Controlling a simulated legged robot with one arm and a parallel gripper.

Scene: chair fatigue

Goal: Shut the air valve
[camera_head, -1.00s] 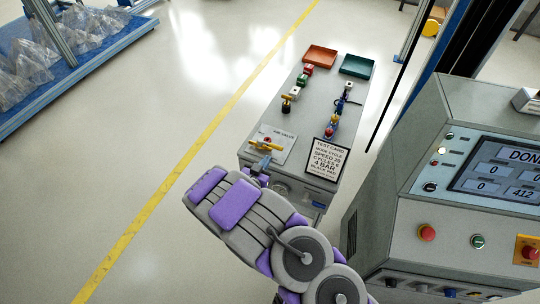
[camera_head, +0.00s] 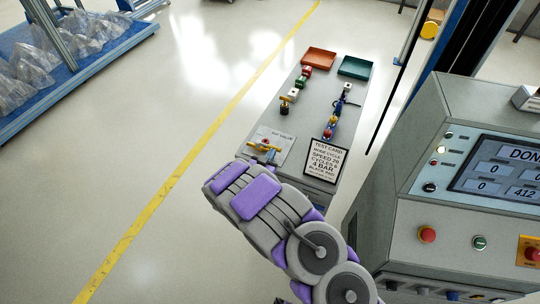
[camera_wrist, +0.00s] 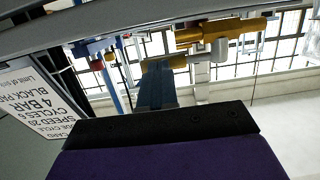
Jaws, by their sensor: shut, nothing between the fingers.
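The air valve has a yellow handle (camera_head: 264,147) that lies roughly crosswise on a pale plate (camera_head: 284,138) at the near end of the grey bench. In the wrist view the yellow handle (camera_wrist: 222,32) shows at upper middle, with a grey fitting beside it. My gripper (camera_wrist: 157,72) is shut and empty, its dark blue fingers pointing up the picture toward the valve. The fingertips look close to a yellow part of the valve; I cannot tell whether they touch. In the head view my purple and grey arm hides most of the gripper.
A test card (camera_head: 325,158) stands right of the valve, and several small fittings line the bench. A red tray (camera_head: 319,57) and a green tray (camera_head: 355,67) sit at its far end. A control console (camera_head: 450,200) stands close on the right.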

